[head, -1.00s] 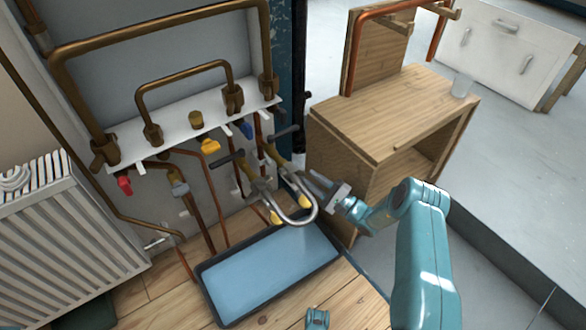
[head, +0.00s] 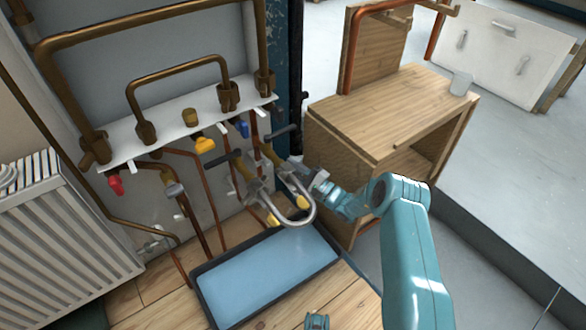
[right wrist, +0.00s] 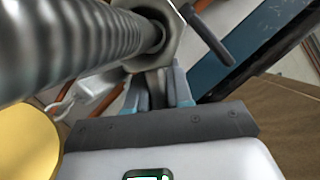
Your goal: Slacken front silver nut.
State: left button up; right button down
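A silver corrugated hose (head: 308,214) hangs in a U between two valve ends under the white manifold. A silver hex nut (right wrist: 158,30) sits at one hose end in the right wrist view. In the head view, the hose's right end (head: 281,170) is partly covered by my right gripper (head: 304,172). The right gripper's blue-edged fingers (right wrist: 158,84) stand apart just below the nut in the right wrist view. A grey part shows between them, and I cannot tell whether they touch the nut.
A blue tray (head: 262,278) lies below the hose on the wooden floor. A wooden cabinet (head: 390,105) stands close to the right of my gripper. A white radiator (head: 62,235) is at the left.

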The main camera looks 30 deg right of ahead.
jog(key=shift+d+r+n+g, duration=0.15)
jog(key=shift+r+n+g, duration=0.2)
jog(key=shift+n, duration=0.55)
jog(key=c, duration=1.4)
grip_release()
jog(key=shift+f, duration=0.1)
jog(key=shift+d+f, duration=0.1)
